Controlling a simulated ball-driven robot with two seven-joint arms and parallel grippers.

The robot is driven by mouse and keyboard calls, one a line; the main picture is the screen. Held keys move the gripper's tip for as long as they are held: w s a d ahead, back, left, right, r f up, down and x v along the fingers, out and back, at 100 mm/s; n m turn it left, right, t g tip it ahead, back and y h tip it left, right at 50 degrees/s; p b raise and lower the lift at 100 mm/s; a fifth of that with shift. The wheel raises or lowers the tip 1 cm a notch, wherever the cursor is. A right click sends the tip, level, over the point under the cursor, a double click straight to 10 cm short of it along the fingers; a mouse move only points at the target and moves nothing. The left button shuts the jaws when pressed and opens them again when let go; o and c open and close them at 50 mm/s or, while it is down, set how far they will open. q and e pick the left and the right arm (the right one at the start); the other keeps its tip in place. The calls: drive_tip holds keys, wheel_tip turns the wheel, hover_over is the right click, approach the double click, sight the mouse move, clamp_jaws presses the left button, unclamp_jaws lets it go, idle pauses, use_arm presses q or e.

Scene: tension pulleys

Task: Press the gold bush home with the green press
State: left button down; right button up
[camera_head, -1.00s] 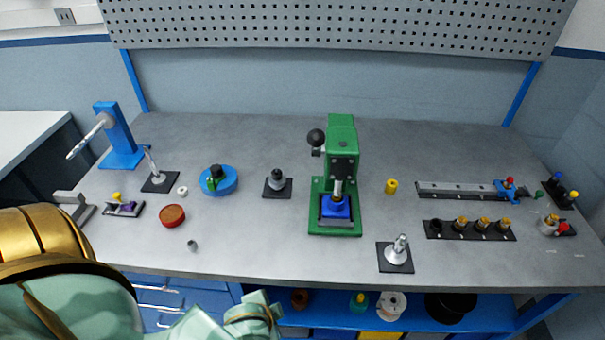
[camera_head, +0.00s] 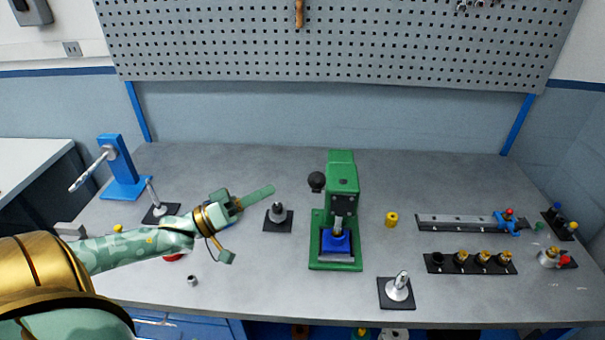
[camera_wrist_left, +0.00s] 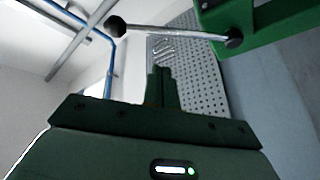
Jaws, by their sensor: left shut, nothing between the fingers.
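The green press (camera_head: 343,185) stands upright mid-table with its ram over a blue block (camera_head: 336,242). A black ball knob (camera_head: 316,181) sits at its left, on the end of a silver lever (camera_wrist_left: 180,30) that shows in the left wrist view. I cannot make out a gold bush under the ram. Gold-brown bushes (camera_head: 484,257) stand in a black rack at the right. My left gripper (camera_head: 262,193) is shut and empty, raised left of the press and pointing toward the knob, apart from it. Its shut fingers (camera_wrist_left: 161,85) also show in the left wrist view. My right gripper is out of view.
A dark square base with a grey post (camera_head: 278,214) stands between my left gripper and the press. A yellow cylinder (camera_head: 391,219) and a silver post on a black base (camera_head: 398,288) stand right of the press. A perforated board (camera_head: 330,45) rises behind. The table before the press is clear.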

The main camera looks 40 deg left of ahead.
sight(317, 185)
use_arm(q)
drive_tip(key=w+d+r+h, duration=0.2)
drive_tip(key=w+d+r, duration=0.3)
drive_tip(key=w+r, duration=0.25)
drive_tip(key=shift+n+y, duration=0.3)
drive_tip(key=f, duration=0.1)
drive_tip(key=s+d+f, duration=0.1)
drive_tip(key=s+f+p, duration=0.1)
drive_tip(key=shift+s+d+f, duration=0.1)
drive_tip(key=shift+d+f, duration=0.1)
drive_tip(key=shift+d, duration=0.15)
